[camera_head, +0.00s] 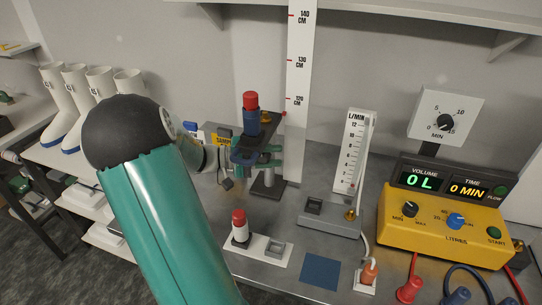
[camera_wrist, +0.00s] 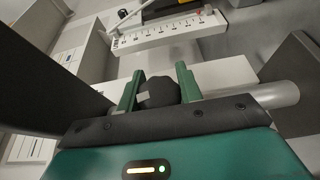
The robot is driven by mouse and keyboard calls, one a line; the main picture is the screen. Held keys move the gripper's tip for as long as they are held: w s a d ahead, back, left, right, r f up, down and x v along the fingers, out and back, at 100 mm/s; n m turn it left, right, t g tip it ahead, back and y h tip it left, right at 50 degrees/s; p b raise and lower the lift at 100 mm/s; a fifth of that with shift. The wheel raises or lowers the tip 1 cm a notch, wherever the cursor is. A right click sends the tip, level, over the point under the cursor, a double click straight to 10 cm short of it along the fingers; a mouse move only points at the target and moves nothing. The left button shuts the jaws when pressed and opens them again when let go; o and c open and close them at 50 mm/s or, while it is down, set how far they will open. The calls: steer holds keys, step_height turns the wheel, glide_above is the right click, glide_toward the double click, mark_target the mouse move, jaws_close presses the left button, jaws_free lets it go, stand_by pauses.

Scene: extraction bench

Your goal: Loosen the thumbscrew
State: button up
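In the wrist view, a dark rounded knob (camera_wrist: 160,92), which looks like the thumbscrew, lies between the two green fingers of my gripper (camera_wrist: 160,80). The fingers flank it closely, one on each side; whether both press on it I cannot tell. In the head view my gripper (camera_head: 258,156) is at the clamp stand, just below a blue cylinder with a red cap (camera_head: 251,113). The stand's dark base (camera_head: 268,187) stands on the bench. My arm and gripper hide the thumbscrew in this view.
A flow meter (camera_head: 351,150) stands right of the stand, and a yellow pump unit (camera_head: 440,228) is farther right. A red-capped vial (camera_head: 240,228) sits in a white holder in front. A tall scale (camera_head: 298,80) rises behind. White boots (camera_head: 62,100) stand at left.

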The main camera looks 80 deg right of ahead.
steer(key=shift+g, duration=0.3)
steer(key=shift+w+r+n+g+h, duration=0.1)
steer(key=shift+r+n+g+h, duration=0.15)
steer(key=shift+n+g+h, duration=0.75)
steer(key=shift+w+r+n+g+h, duration=0.1)
steer(key=shift+r+n+g+h, duration=0.1)
steer(key=shift+n+g+h, duration=0.5)
steer(key=shift+w+r+n+g+h, duration=0.15)
steer(key=shift+n+g+h, duration=0.25)
steer(key=shift+g, duration=0.5)
steer(key=shift+s, duration=0.1)
steer(key=o, duration=1)
steer(key=shift+c, duration=0.2)
steer(key=shift+w+a+f, duration=0.1)
steer(key=shift+w+f, duration=0.15)
steer(key=shift+w, duration=0.1)
steer(key=w+a, duration=0.4)
steer(key=w, duration=0.7)
steer(key=shift+w+a, duration=0.2)
steer(key=shift+a, duration=0.2)
